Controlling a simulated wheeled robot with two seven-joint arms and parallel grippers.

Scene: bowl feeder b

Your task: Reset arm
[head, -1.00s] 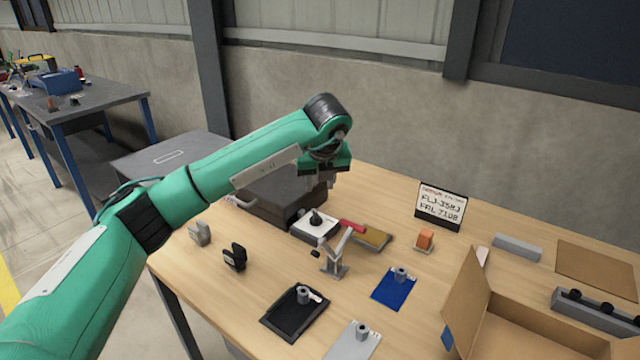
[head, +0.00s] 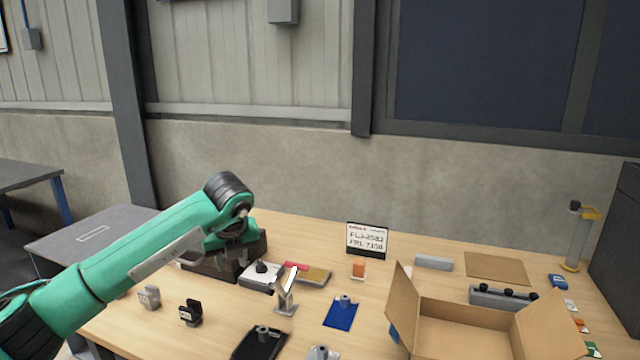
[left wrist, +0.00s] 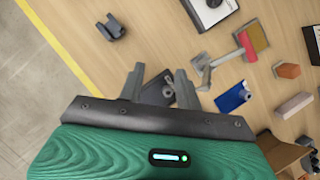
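My left arm comes in from the left in the head view. Its gripper (head: 236,254) points down above the dark box (head: 212,265) at the back left of the table. In the left wrist view my left gripper (left wrist: 158,84) has its two grey fingers apart, with nothing held between them. A black tray (left wrist: 158,92) shows beyond the gap, on the table below. My right gripper is in neither view.
On the wooden table (head: 230,312) stand a white device with a black knob (head: 262,276), a metal stand (head: 286,296), a blue plate (head: 341,314) and an open cardboard box (head: 455,318). A black clip (head: 190,313) and grey clip (head: 149,297) sit front left.

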